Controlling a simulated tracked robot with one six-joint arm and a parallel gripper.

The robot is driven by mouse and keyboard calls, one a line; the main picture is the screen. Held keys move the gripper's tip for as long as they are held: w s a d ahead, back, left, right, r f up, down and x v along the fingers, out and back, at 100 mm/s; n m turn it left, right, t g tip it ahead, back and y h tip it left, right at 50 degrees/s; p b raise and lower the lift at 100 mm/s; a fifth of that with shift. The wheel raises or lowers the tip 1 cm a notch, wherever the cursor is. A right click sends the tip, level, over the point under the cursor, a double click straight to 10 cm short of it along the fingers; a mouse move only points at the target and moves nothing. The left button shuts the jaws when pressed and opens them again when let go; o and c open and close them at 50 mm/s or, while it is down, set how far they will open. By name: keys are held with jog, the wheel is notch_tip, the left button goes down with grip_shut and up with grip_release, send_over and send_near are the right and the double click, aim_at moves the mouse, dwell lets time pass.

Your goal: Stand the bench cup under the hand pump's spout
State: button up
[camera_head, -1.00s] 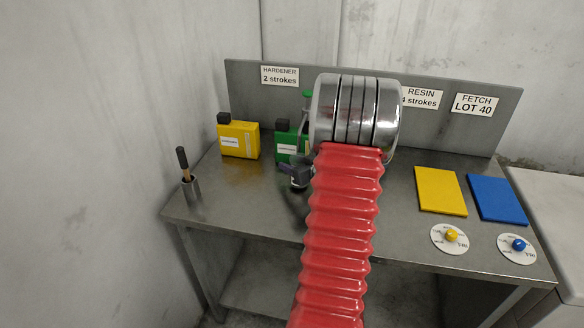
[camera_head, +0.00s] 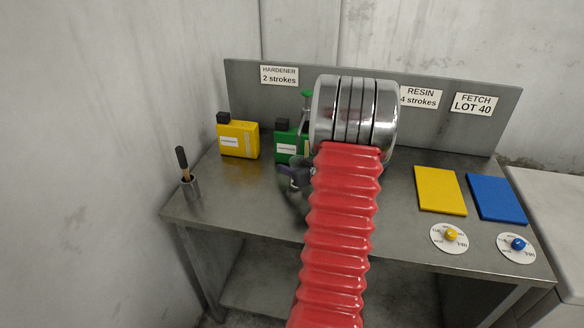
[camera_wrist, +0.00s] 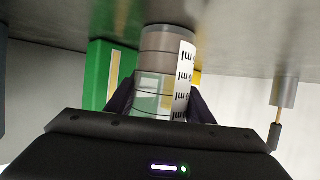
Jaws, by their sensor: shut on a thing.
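In the wrist view, which looks upside down, a clear cup (camera_wrist: 152,84) with a millilitre scale stands between my gripper's dark fingers (camera_wrist: 161,100). My gripper is shut on it. The cup's far end is close to the bench top; I cannot tell whether it touches. In the head view my gripper (camera_head: 297,173) shows only in part, left of my red arm, and I cannot make out the cup. The hand pump's green top (camera_head: 307,94) shows behind my arm, by the green canister (camera_head: 285,143). Its spout is hidden.
The green canister also stands close behind the cup in the wrist view (camera_wrist: 103,75). A yellow canister (camera_head: 238,138) and a pot with a brush (camera_head: 191,188) stand to the left on the bench (camera_head: 250,205). Yellow (camera_head: 440,190) and blue (camera_head: 497,198) pads and two dials lie at right.

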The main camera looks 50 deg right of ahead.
jog(key=o, duration=1.2)
jog(key=shift+o, duration=0.2)
jog(key=v, duration=1.3)
jog(key=shift+s, duration=0.4)
jog(key=shift+s+a, duration=0.1)
